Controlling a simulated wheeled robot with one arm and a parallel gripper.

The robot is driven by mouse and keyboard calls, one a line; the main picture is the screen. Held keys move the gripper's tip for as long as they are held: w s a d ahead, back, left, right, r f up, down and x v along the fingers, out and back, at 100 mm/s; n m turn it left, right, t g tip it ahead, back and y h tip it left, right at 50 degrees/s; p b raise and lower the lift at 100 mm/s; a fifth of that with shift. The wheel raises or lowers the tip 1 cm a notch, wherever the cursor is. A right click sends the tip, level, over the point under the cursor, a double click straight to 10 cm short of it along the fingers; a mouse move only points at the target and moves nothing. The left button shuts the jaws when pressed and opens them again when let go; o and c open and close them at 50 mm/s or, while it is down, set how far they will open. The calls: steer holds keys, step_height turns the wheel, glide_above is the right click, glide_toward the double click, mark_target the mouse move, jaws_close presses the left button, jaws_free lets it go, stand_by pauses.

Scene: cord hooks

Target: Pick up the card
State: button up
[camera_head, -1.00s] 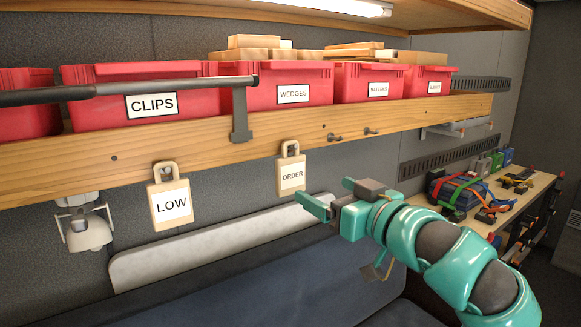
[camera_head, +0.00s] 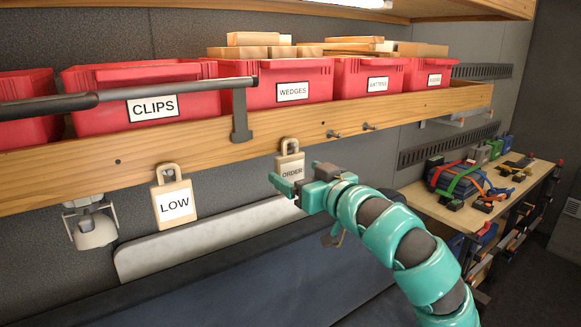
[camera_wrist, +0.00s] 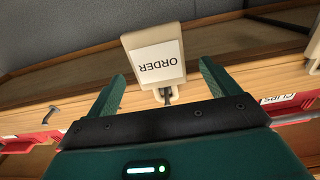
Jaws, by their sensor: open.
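Two beige cards hang from the wooden rail. The ORDER card (camera_head: 289,158) is in the middle of the head view, and the LOW card (camera_head: 175,205) is to its left. My gripper (camera_head: 297,176) is open and empty in front of the ORDER card, hiding its lower part in the head view. In the wrist view the ORDER card (camera_wrist: 156,62) appears upside down, framed between the two teal fingers of my gripper (camera_wrist: 162,70). I cannot tell whether the card lies between the fingers in depth or just beyond them.
Red bins, labelled CLIPS (camera_head: 152,108) and WEDGES (camera_head: 293,92) among others, stand on the shelf (camera_head: 110,160) above. A dark bar (camera_head: 150,90) crosses in front of them. A cluttered bench (camera_head: 535,185) is at right.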

mark_target(293, 164)
steer(key=p+x, duration=0.1)
steer(key=x, duration=0.2)
steer(key=shift+r+p, duration=0.15)
steer(key=shift+p, duration=0.15)
steer(key=shift+w+a, duration=0.2)
steer(key=shift+w, duration=0.25)
steer(key=c, duration=1.1)
steer(key=shift+o, duration=0.2)
steer(key=shift+r+b, duration=0.45)
steer(key=b+v, duration=0.6)
steer(key=v, duration=1.2)
steer(key=shift+r+b, duration=0.2)
steer(key=shift+b, duration=0.1)
